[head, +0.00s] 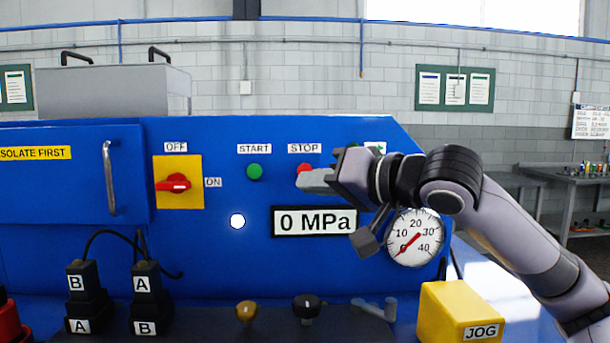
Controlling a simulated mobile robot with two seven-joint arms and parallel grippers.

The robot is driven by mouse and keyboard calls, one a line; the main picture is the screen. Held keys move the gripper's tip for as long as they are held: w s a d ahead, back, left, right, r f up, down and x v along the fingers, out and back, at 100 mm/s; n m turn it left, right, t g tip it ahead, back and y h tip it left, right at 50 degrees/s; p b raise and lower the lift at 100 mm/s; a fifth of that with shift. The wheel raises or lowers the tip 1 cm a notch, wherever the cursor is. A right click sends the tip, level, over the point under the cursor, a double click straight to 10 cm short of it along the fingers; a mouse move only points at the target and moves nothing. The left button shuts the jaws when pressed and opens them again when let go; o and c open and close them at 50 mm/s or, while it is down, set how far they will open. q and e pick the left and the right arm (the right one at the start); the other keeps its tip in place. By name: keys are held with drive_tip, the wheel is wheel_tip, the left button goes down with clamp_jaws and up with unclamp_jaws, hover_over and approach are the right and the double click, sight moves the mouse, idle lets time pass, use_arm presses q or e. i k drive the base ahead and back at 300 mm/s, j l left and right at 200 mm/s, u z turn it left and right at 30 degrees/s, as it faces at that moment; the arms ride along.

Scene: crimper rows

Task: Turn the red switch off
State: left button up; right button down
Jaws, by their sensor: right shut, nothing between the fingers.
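The red switch (173,184) is a rotary handle on a yellow plate (190,165) on the blue machine's front, left of the picture's middle. An OFF label sits above the plate and an ON label to its right. The red handle lies about level, pointing sideways toward the ON side. My right gripper (318,181) is shut and empty in front of the panel, well to the right of the switch. Its fingers are near the red STOP button (304,169) and partly cover it. My left gripper is not in view.
A green START button (254,172) and a white lamp (237,221) lie between the switch and my gripper. A 0 MPa display (314,221) and a gauge (414,237) are to the right. A vertical handle (109,178) stands out left of the switch. A yellow JOG box (460,312) is at the lower right.

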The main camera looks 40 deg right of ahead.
sight(177, 183)
drive_tip(key=k+j, duration=0.75)
drive_tip(key=j, duration=0.25)
